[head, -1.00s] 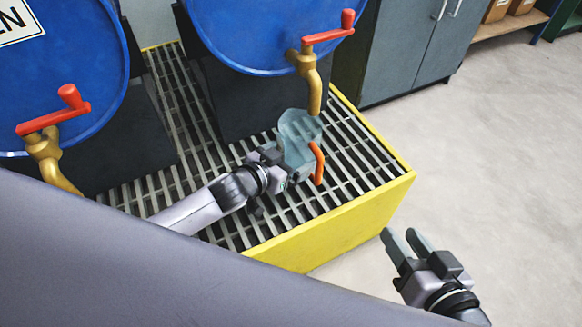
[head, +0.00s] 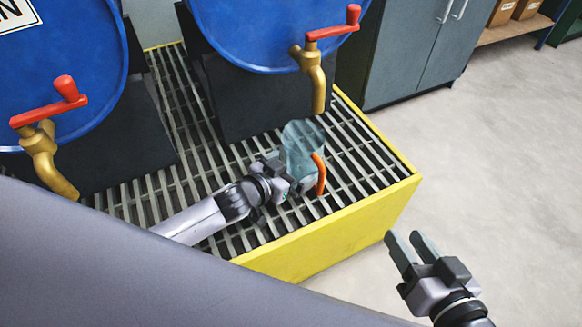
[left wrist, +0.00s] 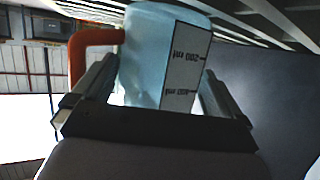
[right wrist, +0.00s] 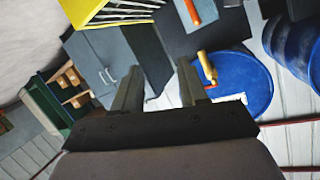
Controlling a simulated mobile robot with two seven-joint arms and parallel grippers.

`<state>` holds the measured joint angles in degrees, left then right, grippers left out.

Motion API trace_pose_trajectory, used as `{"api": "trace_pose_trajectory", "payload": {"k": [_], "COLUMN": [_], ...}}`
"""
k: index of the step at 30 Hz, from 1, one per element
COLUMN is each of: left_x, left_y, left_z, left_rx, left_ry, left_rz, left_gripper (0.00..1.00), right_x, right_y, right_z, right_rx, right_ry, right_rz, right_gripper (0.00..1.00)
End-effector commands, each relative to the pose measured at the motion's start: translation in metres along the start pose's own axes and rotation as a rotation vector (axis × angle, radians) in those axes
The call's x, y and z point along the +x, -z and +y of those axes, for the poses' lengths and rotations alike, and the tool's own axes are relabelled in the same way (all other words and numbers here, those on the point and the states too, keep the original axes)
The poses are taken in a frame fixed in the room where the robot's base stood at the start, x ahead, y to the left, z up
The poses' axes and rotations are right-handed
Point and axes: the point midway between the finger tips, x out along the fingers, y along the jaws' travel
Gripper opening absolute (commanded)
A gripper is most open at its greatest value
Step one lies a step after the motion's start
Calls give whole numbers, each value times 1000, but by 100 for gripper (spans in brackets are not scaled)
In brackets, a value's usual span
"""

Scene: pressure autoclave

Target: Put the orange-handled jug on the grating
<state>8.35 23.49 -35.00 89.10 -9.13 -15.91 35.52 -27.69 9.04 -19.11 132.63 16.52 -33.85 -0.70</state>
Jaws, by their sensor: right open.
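The jug (head: 303,146) is translucent blue-grey with an orange handle (head: 320,174). In the head view it is over the grating (head: 345,180), below the right drum's brass tap (head: 317,85). I cannot tell whether its base touches the bars. My left gripper (head: 290,178) is around the jug's body, with the handle to one side. The left wrist view shows the jug (left wrist: 150,60) between both fingers, its volume scale facing me. My right gripper (head: 400,245) is open and empty, off the grating's right front side.
Two blue drums (head: 270,35) with red-levered taps stand on dark supports on the grating. A yellow rim (head: 340,235) edges the grating. Grey cabinets (head: 405,55) stand behind on the right. The floor (head: 500,150) at right is clear.

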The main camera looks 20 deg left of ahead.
Motion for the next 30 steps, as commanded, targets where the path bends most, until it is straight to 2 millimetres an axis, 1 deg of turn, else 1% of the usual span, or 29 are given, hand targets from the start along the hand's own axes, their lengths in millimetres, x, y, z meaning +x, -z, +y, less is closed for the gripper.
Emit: {"api": "trace_pose_trajectory", "payload": {"k": [2, 4, 7, 11, 12, 21, 25, 30], "left_x": [-2, -6, -18, -40, -47, -96, -110, -120], "left_y": [4, 4, 4, 5, 4, 5, 4, 4], "left_z": [0, 0, 0, 0, 0, 0, 0, 1], "left_rx": [1, -1, -2, -2, -2, 0, -1, -1], "left_ry": [0, 0, 0, 0, -1, 0, 1, 0], "left_rz": [1, -1, -1, -2, -3, -1, -1, 0], "left_gripper": [100, 100, 100, 100, 100, 100, 100, 100], "right_x": [-1, -2, -3, 0, 1, -11, -14, -16], "right_y": [2, 3, 4, 3, 5, 8, 7, 7], "right_z": [-1, -2, -4, -6, -3, 8, 10, 12], "right_rx": [5, 11, 20, 48, 38, -30, -48, -63], "right_ry": [2, 6, 10, 14, -2, -67, -83, -94], "right_rz": [-1, -4, -17, -45, -42, -64, -71, -74], "right_gripper": [43, 43, 43, 43, 43, 43, 43, 43]}}
